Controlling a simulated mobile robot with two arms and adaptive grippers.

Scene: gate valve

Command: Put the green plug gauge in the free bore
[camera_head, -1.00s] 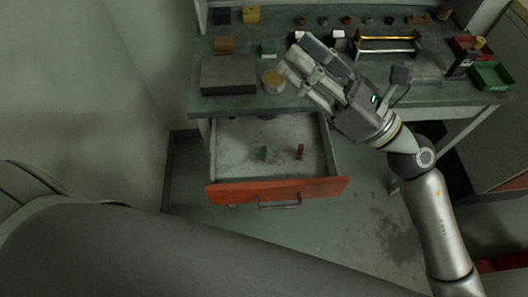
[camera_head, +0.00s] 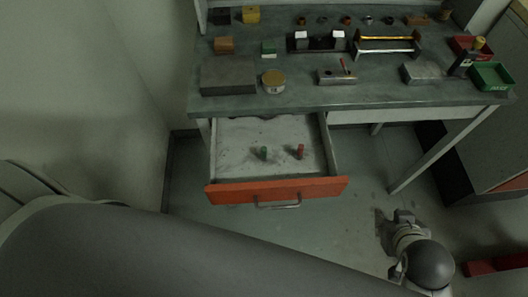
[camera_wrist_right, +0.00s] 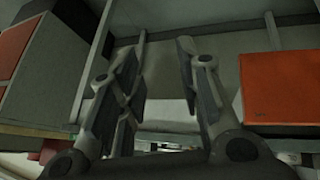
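The green plug gauge (camera_head: 264,152) stands in the open drawer (camera_head: 235,160), left of a red plug gauge (camera_head: 300,151). A small metal block (camera_head: 330,77) lies near the front of the bench. A thin red-topped piece (camera_head: 344,66) stands up from it, and a dark spot beside that looks like a bore. My right arm is low at the right in the head view, well apart from the drawer. Its gripper (camera_wrist_right: 159,55) shows in the right wrist view with fingers apart and nothing between them. My left gripper is not in view.
The drawer's orange front (camera_head: 230,192) sticks out below the bench (camera_head: 300,103). A grey block (camera_head: 228,76) and a round tin (camera_head: 273,80) stand left of the metal block. Green (camera_head: 491,76) and red bins are at the right.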

